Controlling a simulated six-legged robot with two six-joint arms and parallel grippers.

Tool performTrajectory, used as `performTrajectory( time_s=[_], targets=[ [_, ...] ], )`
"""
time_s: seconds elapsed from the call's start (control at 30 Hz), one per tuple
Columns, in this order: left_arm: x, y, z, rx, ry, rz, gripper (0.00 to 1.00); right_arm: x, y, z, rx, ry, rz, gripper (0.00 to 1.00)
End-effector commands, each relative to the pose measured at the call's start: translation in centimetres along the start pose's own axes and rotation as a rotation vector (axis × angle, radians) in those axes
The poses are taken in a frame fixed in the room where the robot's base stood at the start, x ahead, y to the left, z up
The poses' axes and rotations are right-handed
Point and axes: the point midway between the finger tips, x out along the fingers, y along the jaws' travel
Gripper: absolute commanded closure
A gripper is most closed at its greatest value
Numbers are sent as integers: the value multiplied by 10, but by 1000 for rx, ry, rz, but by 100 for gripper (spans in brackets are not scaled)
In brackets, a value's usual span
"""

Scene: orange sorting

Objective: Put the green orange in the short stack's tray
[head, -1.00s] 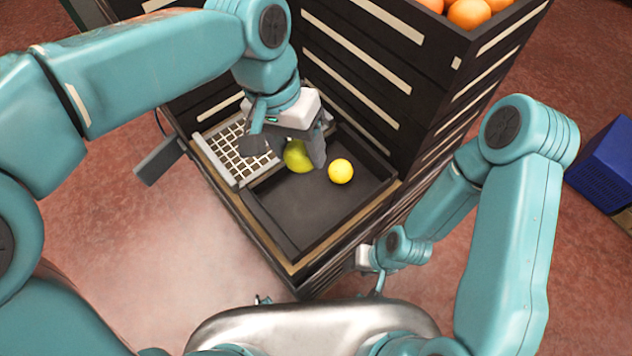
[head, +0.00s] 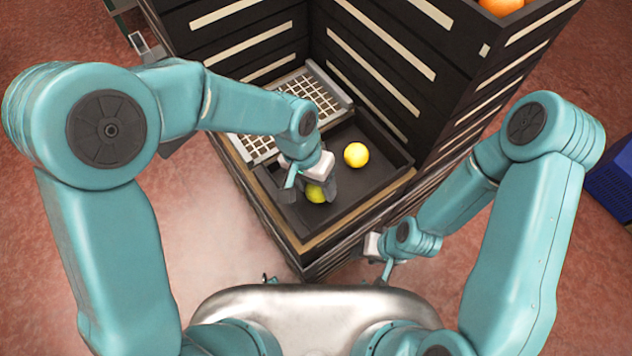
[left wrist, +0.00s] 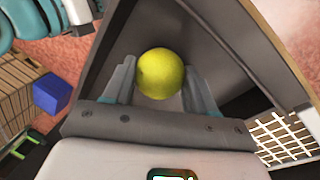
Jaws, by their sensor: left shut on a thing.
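The green orange (head: 316,194) is yellow-green and sits between the fingers of my left gripper (head: 314,190), partly hidden by them in the head view. In the left wrist view the green orange (left wrist: 160,73) shows clearly between both fingers. My left gripper is shut on it, over the near left part of the black tray (head: 376,180) on the short stack. I cannot tell whether the orange touches the tray floor. A yellow orange (head: 356,154) lies in the same tray, apart from the gripper. My right gripper (head: 386,272) is by the stack's near right side; its jaws are unclear.
A white grid panel (head: 310,92) lies beside the tray at the back left. Tall dark crate stacks (head: 430,60) rise behind and to the right, with oranges (head: 500,6) on top. A blue crate (head: 612,170) stands at the far right.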

Motion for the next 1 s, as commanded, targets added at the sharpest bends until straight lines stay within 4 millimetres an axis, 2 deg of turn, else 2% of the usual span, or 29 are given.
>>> performTrajectory(
  time_s=[0.37, 0.4, 0.43, 0.47, 0.7, 0.83, 1.0],
  targets=[
    [6, -1, 0, 0, 1, 0, 75, 4, 2, 0, 0, 0, 0, 57],
    [4, -1, 0, 0, 1, 0, 31, 2, 1, 0, 0, 0, 0, 57],
    [4, -1, 0, 0, 1, 0, 21, 2, 1, 0, 0, 0, 0, 57],
    [3, -1, 0, 0, 1, 0, 18, 2, 1, 0, 0, 0, 0, 57],
    [3, -1, 0, 0, 1, 0, 18, 2, 1, 0, 0, 0, 0, 57],
    [-4, 0, -1, 0, 3, 0, 18, -1, 0, 0, 0, 0, 0, 57],
    [-38, 0, -2, -1, 8, 0, 18, 0, 0, 0, 0, 0, 0, 57]
  ],
)
